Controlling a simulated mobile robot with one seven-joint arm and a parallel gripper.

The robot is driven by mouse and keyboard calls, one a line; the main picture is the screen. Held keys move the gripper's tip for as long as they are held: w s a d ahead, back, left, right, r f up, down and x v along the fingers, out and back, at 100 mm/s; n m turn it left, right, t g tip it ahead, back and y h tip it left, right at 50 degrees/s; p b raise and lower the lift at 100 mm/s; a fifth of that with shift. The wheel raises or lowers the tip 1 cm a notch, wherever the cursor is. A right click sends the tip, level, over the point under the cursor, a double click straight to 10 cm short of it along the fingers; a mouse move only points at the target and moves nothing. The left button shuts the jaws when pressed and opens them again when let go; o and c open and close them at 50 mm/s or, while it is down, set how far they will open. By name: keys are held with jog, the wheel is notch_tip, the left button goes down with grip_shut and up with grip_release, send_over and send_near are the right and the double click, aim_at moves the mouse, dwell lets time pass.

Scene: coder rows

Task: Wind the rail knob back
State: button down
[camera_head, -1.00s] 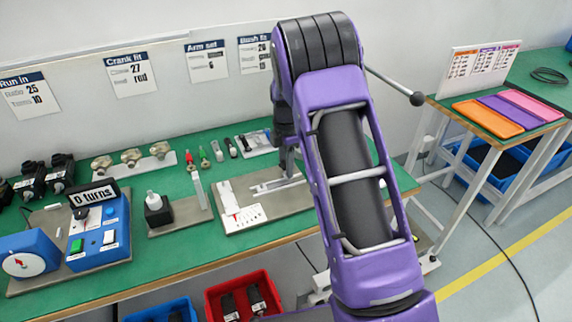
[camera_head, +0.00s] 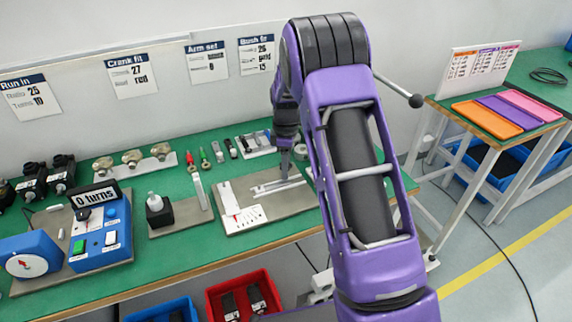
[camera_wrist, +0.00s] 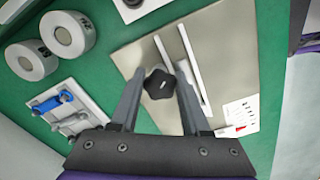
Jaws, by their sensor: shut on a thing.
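The black lobed rail knob (camera_wrist: 158,84) sits between the two fingers of my gripper (camera_wrist: 160,76) in the wrist view. My gripper is shut on it. The knob is beside two pale parallel rails (camera_wrist: 189,62) on a grey-beige base plate (camera_wrist: 219,45). A white scale card (camera_wrist: 240,112) with a red pointer lies near the plate's edge. In the head view my gripper (camera_head: 286,158) reaches down to the rail fixture's plate (camera_head: 300,197) on the green bench. The knob cannot be made out there.
In the wrist view, two grey rings (camera_wrist: 69,34) and a tray with a blue part (camera_wrist: 75,112) lie beside the plate.

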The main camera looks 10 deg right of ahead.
jog(key=m, duration=0.3)
jog(key=shift+m, duration=0.3)
jog(key=shift+m+p, duration=0.4)
jog(key=shift+m, duration=1.5)
jog(key=shift+c, duration=1.9)
grip_release()
notch_tip(320, 180, up, 18)
jog(key=p, duration=0.1)
jog(key=shift+f+p, duration=0.25)
jog(key=shift+p, duration=0.15)
jog(key=shift+a, duration=0.1)
